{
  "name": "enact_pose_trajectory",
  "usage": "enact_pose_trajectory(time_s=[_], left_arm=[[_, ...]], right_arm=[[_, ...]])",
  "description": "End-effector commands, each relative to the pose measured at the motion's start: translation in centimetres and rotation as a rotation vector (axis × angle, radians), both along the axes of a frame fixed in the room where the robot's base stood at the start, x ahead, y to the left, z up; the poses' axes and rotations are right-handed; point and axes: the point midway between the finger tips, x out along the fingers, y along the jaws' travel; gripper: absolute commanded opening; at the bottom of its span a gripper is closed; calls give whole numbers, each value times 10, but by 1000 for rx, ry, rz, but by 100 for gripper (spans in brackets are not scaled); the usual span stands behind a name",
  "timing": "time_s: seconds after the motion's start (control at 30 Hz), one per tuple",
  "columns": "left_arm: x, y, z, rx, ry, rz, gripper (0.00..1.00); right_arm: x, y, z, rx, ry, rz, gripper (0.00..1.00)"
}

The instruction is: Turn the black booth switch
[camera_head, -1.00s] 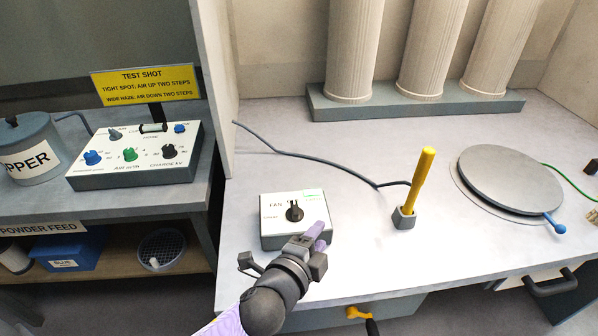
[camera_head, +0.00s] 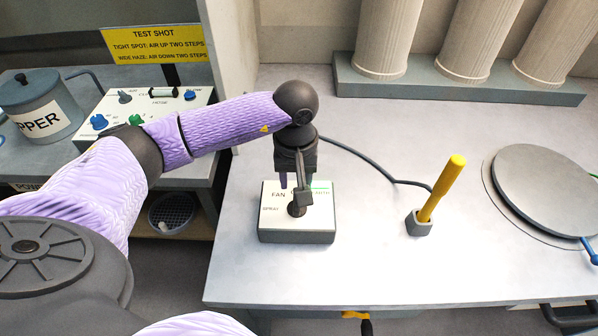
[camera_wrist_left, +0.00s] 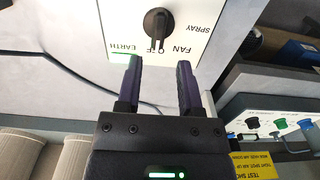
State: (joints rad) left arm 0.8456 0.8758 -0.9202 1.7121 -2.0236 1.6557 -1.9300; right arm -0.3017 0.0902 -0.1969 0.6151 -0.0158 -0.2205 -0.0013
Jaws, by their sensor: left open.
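The black booth switch is a rotary knob (camera_wrist_left: 157,24) on a white-topped grey box (camera_head: 297,237) on the bench. FAN, SPRAY and EARTH labels surround it, and a green strip glows by EARTH. In the left wrist view the knob's grip bar points down toward a label between FAN and EARTH that reads like OFF. My left gripper (camera_wrist_left: 158,85) is open, its two dark fingers apart and empty. They reach toward the knob from the EARTH and FAN side, short of it. In the head view the gripper (camera_head: 297,195) partly hides the knob. My right gripper is out of view.
A yellow-handled tool (camera_head: 441,192) stands in a grey holder right of the box, with a dark cable behind. A round grey turntable (camera_head: 543,190) lies farther right. White columns (camera_head: 465,35) stand at the back. Another control panel (camera_head: 190,108) is at left.

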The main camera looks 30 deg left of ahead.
Motion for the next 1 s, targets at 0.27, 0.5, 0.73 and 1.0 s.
enact_pose_trajectory(time_s=[0.27,0.5,0.73,1.0], left_arm=[[0,-1,-45,-4,2,1,47],[0,-1,-69,-3,1,0,47],[0,-1,-65,-4,-1,1,7],[0,-1,-65,-5,-3,499,0]], right_arm=[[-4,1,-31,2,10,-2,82],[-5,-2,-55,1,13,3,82],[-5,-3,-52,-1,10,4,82],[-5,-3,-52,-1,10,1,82]])
